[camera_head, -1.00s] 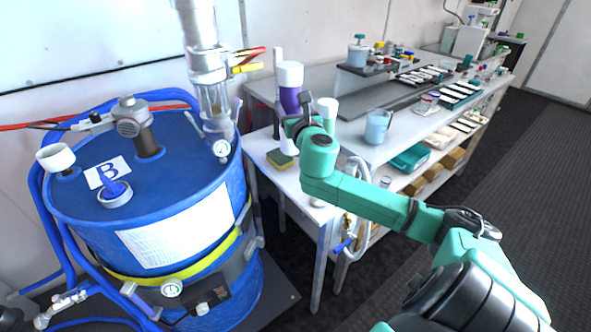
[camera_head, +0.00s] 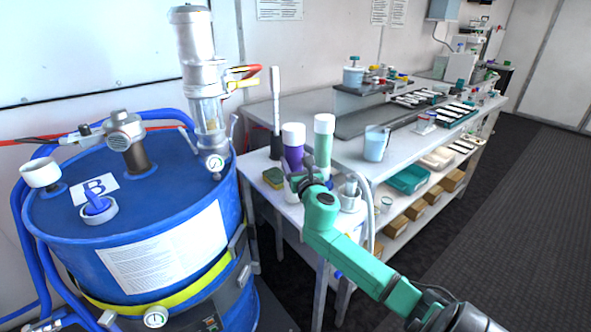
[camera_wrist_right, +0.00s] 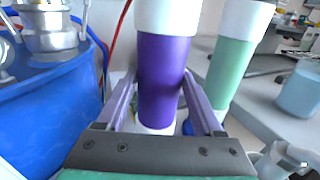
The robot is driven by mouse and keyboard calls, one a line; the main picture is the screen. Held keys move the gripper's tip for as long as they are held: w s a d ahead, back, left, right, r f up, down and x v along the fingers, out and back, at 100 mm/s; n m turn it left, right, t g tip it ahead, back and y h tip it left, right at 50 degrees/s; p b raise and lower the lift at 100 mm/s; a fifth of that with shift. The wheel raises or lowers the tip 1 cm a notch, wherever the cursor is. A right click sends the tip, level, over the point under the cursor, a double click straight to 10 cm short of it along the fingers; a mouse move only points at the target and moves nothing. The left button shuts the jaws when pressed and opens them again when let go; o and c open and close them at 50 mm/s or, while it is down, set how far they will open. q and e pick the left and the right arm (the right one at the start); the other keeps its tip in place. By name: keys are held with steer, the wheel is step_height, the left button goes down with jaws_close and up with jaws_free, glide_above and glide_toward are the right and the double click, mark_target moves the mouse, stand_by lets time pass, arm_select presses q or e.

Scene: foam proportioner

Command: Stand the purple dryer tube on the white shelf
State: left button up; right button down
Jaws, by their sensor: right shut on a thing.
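The purple dryer tube (camera_head: 294,156) has a white cap and is upright over the small white table. My right gripper (camera_head: 300,180) is shut on the tube, with one finger on each side in the wrist view (camera_wrist_right: 160,108). The tube's foot is hidden, so I cannot tell whether it touches the white shelf surface (camera_head: 285,207). My left gripper is not in view.
A green tube (camera_head: 323,150) with a white cap stands close to the right. A sponge (camera_head: 273,178) and a brush (camera_head: 276,110) are at the left and back. A blue drum (camera_head: 180,205) stands left. A clear beaker (camera_head: 376,143) is on the bench to the right.

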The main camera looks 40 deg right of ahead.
steer(key=shift+f, duration=0.55)
jaws_free()
steer(key=v, duration=1.2)
steer(key=shift+s, duration=0.1)
